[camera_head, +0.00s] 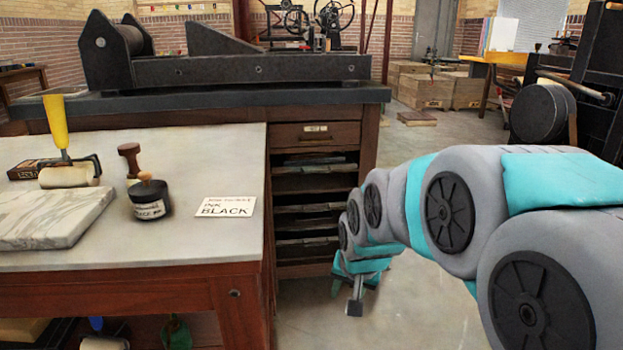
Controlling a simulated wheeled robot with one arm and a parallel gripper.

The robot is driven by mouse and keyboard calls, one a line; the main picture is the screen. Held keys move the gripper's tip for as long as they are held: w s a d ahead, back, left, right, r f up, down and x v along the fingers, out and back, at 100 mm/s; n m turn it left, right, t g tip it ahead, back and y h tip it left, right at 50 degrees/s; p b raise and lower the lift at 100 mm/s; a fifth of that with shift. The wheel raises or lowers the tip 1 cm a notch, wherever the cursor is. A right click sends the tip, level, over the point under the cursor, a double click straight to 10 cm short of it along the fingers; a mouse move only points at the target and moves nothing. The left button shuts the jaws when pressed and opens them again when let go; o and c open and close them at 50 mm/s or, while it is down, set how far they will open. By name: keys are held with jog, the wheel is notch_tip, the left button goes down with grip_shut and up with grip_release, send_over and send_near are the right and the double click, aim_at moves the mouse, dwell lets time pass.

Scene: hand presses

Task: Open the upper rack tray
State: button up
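A dark wooden cabinet (367,150) stands under the black press, behind the right end of the front table. Its top drawer (315,134), with a small white label, is closed. Below it is an open rack with several dark, flat trays; the upper rack tray (320,161) looks pushed in. Which tray edges belong to which level is hard to tell in the shadow. My gripper (356,300) hangs low, in front of and right of the cabinet, apart from the trays. My own arm partly hides it, and its finger opening does not show clearly.
The front table (180,258) holds a marble slab (50,220), an ink jar (150,198), a yellow-handled roller (68,172) and a card reading BLACK (227,207). Its right edge is close to the cabinet front. Floor (430,300) is clear to the right.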

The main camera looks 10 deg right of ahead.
jog(key=w+m+t+b, duration=0.4)
jog(key=w+m+t, duration=0.35)
jog(key=w, duration=2.35)
jog(key=m+t+b, duration=0.4)
jog(key=m+t, duration=0.2)
jog(key=t, duration=0.2)
send_near(316, 172)
jog(key=w, duration=0.6)
jog(key=w+r, duration=0.1)
jog(key=w, duration=0.2)
jog(key=shift+r, duration=0.15)
jog(key=shift+w, duration=0.65)
jog(key=shift+r, duration=0.1)
grip_shut()
